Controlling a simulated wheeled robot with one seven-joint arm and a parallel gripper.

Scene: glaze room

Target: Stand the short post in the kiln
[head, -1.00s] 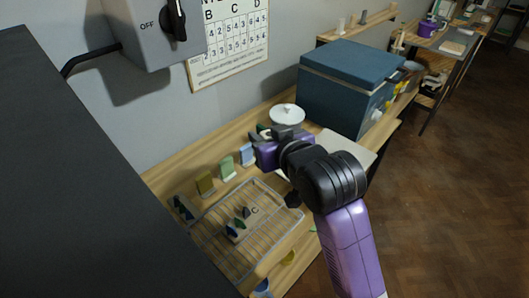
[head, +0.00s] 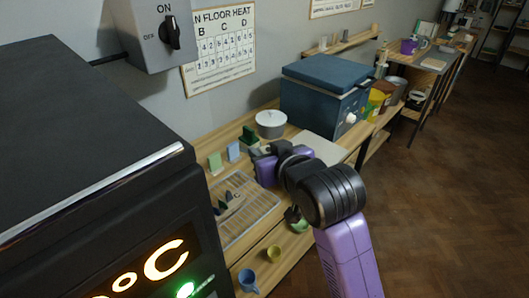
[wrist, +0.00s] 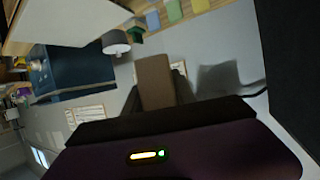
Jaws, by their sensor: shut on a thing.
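My gripper (head: 256,153) is over the workbench, near the wire rack and the white lidded pot. In the wrist view it is shut on a tan, flat-sided block (wrist: 155,82), which looks like the short post. The block sticks out past the dark fingers and touches nothing else that I can see. In the head view the arm's end hides it. A large black cabinet (head: 90,130) with a lit orange °C display fills the left side and appears to be the kiln. Its opening and inside are not visible.
A wire rack (head: 262,207) with small cones lies on the bench. A blue chest (head: 325,92) stands behind. Floor (head: 440,190) at right is clear.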

